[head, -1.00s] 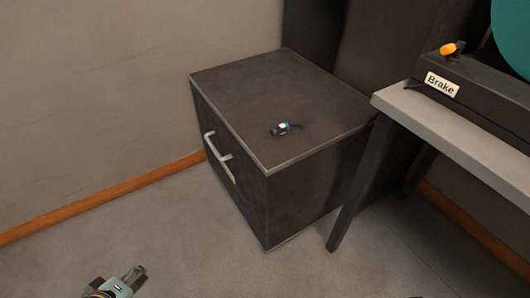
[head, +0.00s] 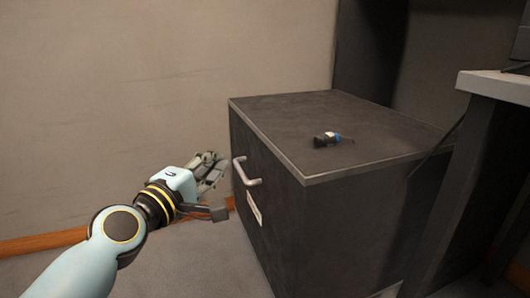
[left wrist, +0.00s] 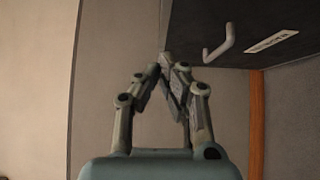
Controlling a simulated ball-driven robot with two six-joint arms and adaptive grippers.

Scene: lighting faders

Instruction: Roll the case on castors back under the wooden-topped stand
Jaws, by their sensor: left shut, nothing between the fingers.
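A dark case (head: 300,210) with a pale handle (head: 248,174) and a white label on its front stands on the floor against the wall. Its castors are not visible. The handle also shows in the left wrist view (left wrist: 222,46), up and right of my fingertips. My left gripper (head: 217,168) is shut and empty, just left of the handle and apart from it; its fingers meet in the left wrist view (left wrist: 170,66). I cannot make out a wooden-topped stand. My right gripper is not in view.
A grey-topped table (head: 495,84) with dark legs stands at the right, close to the case. A plain wall (head: 150,90) with a wooden skirting is on the left.

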